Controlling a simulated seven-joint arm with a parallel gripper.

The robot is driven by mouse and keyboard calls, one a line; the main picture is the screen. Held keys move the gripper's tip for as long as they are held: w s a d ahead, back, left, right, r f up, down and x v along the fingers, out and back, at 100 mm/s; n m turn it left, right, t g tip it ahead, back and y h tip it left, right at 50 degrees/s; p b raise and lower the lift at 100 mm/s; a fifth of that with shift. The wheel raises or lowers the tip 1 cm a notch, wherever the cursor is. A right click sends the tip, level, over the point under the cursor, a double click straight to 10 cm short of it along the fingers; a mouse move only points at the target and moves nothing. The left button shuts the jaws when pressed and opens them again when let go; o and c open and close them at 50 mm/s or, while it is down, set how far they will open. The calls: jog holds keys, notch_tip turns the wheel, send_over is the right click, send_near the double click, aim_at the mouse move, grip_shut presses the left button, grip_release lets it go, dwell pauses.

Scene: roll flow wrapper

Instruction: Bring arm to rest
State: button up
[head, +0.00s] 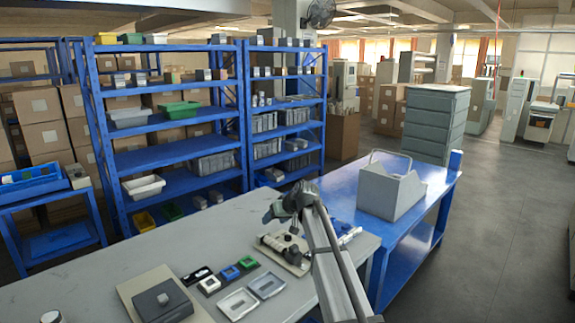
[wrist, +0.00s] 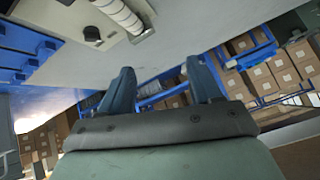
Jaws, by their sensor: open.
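My arm rises from the bottom of the head view and reaches over the grey table (head: 90,275). My gripper (head: 272,213) is at its far end, above the table's back edge. In the wrist view my gripper (wrist: 165,85) has its two blue-grey fingers spread apart. Nothing is between the fingers. Beyond them the table edge and the shelves show.
A beige fixture (head: 287,258) stands close below my gripper. Small coloured blocks (head: 230,271) and grey trays (head: 267,285) lie left of the arm. A blue table (head: 340,200) with a grey bin (head: 391,192) is at right. Blue shelves (head: 170,125) stand behind.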

jog(key=d+m+t+h, duration=0.2)
jog(key=d+m+t, duration=0.25)
jog(key=d, duration=2.55)
jog(key=s+d+f+m+h, duration=0.1)
jog(key=s+d+f+m, duration=0.15)
jog(key=d+f, duration=0.5)
jog(key=s+a+f+g, duration=0.35)
jog(key=s+f, duration=0.55)
jog(key=f, duration=0.3)
jog(key=s+a+f+g, duration=0.2)
jog(key=s+a+f, duration=0.3)
jog(key=s+f, duration=0.5)
jog(key=s+a+f+g, duration=0.35)
jog(key=s+f, duration=0.35)
jog(key=f, duration=0.7)
jog(key=s+a+f+g+h, duration=0.1)
jog(key=s+f, duration=0.3)
jog(key=s, duration=0.8)
jog(key=s+a+f+n+g+h, duration=0.1)
jog(key=s+f+g, duration=0.3)
jog(key=s, duration=0.9)
jog(key=s+a+f+n+g+h, duration=0.1)
jog(key=s+a+f+g, duration=0.1)
jog(key=s, duration=1)
notch_tip(320, 180, down, 3)
jog(key=shift+s+a+r+g, duration=0.15)
jog(key=shift+s+g, duration=0.1)
jog(key=shift+g, duration=0.4)
